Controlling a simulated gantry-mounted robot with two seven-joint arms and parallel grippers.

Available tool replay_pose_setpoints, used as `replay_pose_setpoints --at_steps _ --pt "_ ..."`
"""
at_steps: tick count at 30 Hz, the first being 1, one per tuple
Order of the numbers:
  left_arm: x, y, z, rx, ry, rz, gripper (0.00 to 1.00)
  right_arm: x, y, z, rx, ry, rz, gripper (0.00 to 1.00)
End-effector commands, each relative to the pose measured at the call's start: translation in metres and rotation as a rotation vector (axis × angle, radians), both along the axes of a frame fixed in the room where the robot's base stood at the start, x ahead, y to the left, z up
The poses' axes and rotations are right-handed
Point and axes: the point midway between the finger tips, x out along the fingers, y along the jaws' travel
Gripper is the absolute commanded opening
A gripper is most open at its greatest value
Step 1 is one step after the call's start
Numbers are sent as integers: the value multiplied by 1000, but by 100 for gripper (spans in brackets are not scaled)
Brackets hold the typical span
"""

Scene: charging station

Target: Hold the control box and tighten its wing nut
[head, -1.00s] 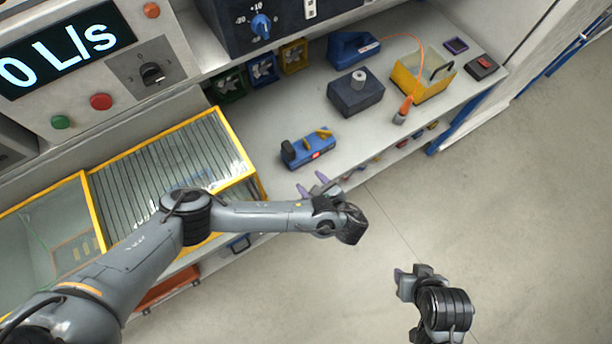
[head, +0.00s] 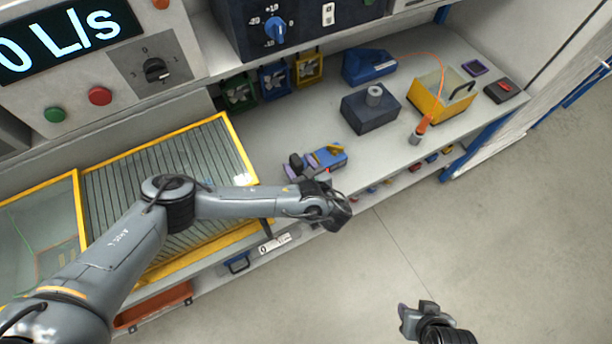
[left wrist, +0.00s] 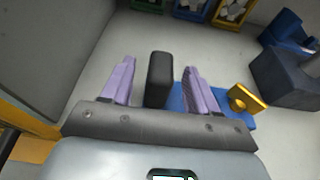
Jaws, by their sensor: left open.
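The control box (head: 336,153) is a small blue box lying on the shelf, with a yellow wing nut (head: 335,149) on top and a black upright end piece. In the left wrist view the blue body (left wrist: 214,101) and yellow wing nut (left wrist: 247,98) are right of the fingers. My left gripper (head: 300,168) is open at the box's left end. In the left wrist view the black end piece (left wrist: 159,80) stands between its purple fingers (left wrist: 158,85), with a gap on each side. My right gripper (head: 408,318) is over the floor, away from the shelf; its fingers are not clear.
A dark blue block with a grey cylinder (head: 370,108), a yellow open box (head: 442,96) and an orange-handled tool (head: 420,131) stand further right on the shelf. A yellow-framed ribbed tray (head: 245,160) is at left. Bare shelf lies behind the control box.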

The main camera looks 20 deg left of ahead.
Motion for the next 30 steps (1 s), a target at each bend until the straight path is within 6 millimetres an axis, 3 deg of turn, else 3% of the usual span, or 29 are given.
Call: replay_pose_setpoints --at_steps 7,18,30 --pt "12 13 -6 0 0 0 60 0 -1 -2 -3 -1 2 43" --pt "14 15 -7 -1 0 -1 60 0 -2 -2 -9 0 5 43" --pt "14 15 -7 -1 1 0 0 0 -2 -2 -6 0 3 43"
